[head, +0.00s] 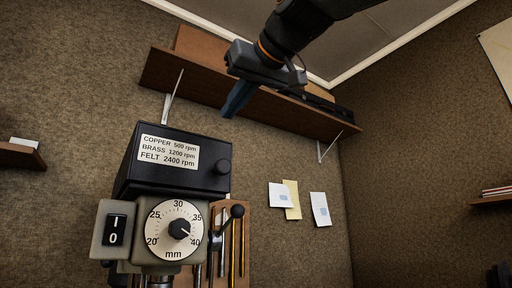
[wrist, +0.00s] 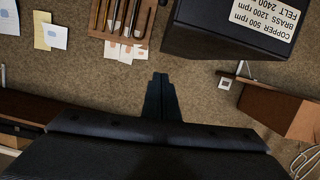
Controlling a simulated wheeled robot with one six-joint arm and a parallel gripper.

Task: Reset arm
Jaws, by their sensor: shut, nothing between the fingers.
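My gripper (head: 238,98) is in the upper middle of the head view, in front of the wall shelf and above the machine. Its fingers are shut together and hold nothing. In the wrist view my gripper (wrist: 161,82) points at the carpet-like brown wall, clear of everything around it. The black and grey machine (head: 124,186) stands below it, with a speed label, a dial marked in mm and an I/0 switch. The dial pointer is near 40. The machine's dark top (wrist: 205,40) shows upside down at the upper right of the wrist view.
A long brown shelf (head: 205,88) with a dark case on it runs along the wall behind my gripper. A wooden tool rack (head: 245,240) hangs beside the machine. Paper notes (head: 320,208) are on the wall. Smaller shelves stand at far left (head: 18,156) and right (head: 492,199).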

